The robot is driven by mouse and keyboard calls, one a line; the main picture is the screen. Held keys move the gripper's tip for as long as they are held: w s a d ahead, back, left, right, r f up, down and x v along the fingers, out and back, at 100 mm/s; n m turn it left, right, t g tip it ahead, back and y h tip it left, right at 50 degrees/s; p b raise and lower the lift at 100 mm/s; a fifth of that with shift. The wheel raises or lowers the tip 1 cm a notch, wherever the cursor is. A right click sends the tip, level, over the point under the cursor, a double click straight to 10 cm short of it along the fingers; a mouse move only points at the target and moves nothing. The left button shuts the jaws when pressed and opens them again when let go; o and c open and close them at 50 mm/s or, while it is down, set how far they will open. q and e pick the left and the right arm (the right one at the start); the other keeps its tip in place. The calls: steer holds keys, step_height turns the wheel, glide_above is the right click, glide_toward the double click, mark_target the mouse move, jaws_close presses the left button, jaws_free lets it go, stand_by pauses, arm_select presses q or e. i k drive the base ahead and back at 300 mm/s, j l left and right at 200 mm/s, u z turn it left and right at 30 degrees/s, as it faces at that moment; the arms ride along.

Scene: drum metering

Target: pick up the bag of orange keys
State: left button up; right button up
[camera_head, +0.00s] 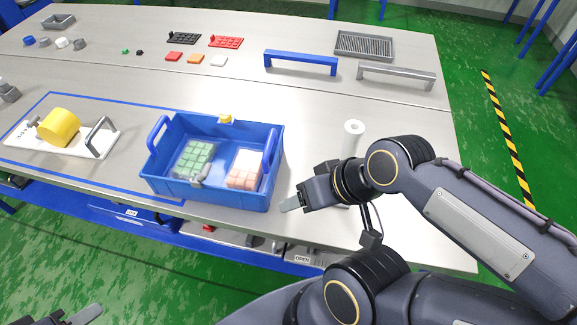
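The bag of orange keys (243,178) lies in the right part of a blue crate (218,197) in the head view. It shows pale orange blocks and a white upper part. A bag of green keys (193,158) lies to its left in the same crate. My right gripper (292,204) is outside the crate, just right of its front right corner and apart from the bag. Its finger gap is not clear from this angle. My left gripper (85,315) is at the bottom left edge, low over the floor and partly cut off. Its opening cannot be made out.
The crate has raised blue end handles and a small yellow piece (225,119) at its back rim. A white cylinder (352,138) stands right of the crate, close to my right arm. A yellow drum (59,127) on a white board is at left. Blue (301,58) and grey (396,72) handles stand behind.

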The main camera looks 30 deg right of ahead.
mark_target(244, 172)
steer(key=z, duration=0.7)
